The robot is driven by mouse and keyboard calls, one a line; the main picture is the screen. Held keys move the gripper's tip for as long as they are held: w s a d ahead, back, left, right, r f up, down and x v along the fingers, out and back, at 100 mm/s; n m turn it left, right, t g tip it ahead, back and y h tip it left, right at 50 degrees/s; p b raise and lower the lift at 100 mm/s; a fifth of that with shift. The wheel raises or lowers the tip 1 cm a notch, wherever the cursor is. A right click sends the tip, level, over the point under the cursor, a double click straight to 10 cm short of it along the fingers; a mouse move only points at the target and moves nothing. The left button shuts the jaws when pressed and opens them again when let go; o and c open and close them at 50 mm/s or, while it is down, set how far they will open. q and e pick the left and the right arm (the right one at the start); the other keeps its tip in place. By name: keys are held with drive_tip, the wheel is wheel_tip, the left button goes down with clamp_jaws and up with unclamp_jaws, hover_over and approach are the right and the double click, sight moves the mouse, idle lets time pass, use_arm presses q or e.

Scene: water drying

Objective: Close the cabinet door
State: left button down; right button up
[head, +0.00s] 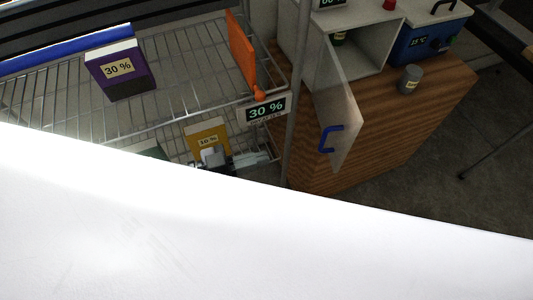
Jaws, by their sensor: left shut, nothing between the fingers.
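The cabinet (365,55) is a pale box on a wooden counter at the upper right. Its translucent door (345,95) stands open, swung out toward the camera, with a blue handle (326,140) on its outer side. A dark green container with a label shows inside the cabinet. My right gripper does not show.
The wire rack (180,95) holds a purple box (120,68) and an orange panel (241,50). A yellow box (205,132) stands lower down. A grey jar (410,79) and a blue device (420,42) are on the wooden counter (400,125). A white surface hides the lower picture.

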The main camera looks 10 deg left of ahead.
sight(321, 142)
use_arm(q)
drive_tip(key=x, duration=1.2)
drive_tip(key=shift+r, duration=0.1)
drive_tip(key=shift+d, duration=0.15)
